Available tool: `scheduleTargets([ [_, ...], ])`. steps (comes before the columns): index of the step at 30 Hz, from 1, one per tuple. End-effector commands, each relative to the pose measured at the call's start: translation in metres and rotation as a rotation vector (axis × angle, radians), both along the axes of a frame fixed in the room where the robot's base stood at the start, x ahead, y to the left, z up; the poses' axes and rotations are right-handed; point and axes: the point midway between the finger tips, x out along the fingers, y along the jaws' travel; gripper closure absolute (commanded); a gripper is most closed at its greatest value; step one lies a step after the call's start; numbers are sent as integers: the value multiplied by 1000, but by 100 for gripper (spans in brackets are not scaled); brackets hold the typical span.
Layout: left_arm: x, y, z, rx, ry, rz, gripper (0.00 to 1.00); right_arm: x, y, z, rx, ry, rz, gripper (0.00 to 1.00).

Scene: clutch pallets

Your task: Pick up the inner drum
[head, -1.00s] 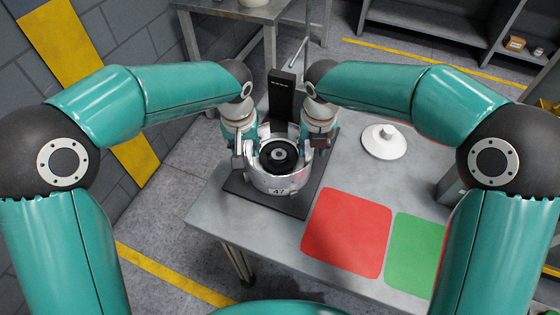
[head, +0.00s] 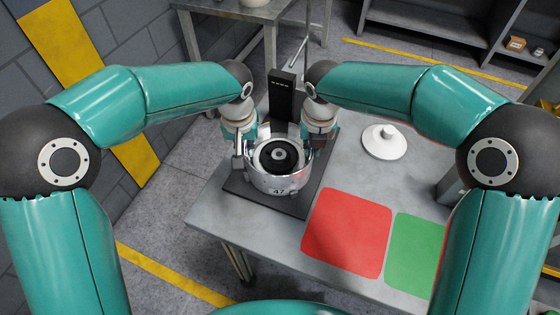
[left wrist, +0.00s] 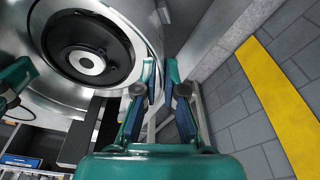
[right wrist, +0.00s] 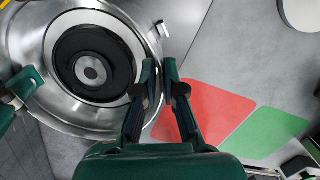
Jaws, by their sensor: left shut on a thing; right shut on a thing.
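The inner drum (head: 301,158) is a silver ring around a black disc with a pale hub. It sits at the silver housing marked 47 (head: 262,181), on a dark base plate (head: 236,187). My left gripper (head: 240,160) is at the drum's left side and my right gripper (head: 318,143) at its right side. Both are shut at its edge. The drum fills the upper left of the left wrist view (left wrist: 128,62) and of the right wrist view (right wrist: 45,60). The exact grip points are hard to make out.
A black upright block (head: 281,95) stands just behind the drum. A white round lidded part (head: 384,142) lies to the right on the grey table (head: 345,165). A red square (head: 348,232) and a green square (head: 414,255) mark the table's front right.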

Motion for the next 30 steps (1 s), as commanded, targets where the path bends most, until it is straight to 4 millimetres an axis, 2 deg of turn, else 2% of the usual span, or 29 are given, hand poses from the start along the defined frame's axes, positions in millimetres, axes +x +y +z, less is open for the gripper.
scheduleTargets([
  [11, 1, 0, 11, -4, -6, 4, 100, 1, 0, 11, 4, -6, -5, 100],
  [24, 2, -1, 44, -4, -6, 4, 100, 1, -1, 44, 4, -6, -6, 100],
  [30, 1, -1, 52, -3, -5, 3, 100, 1, -1, 52, 3, -5, -7, 100],
])
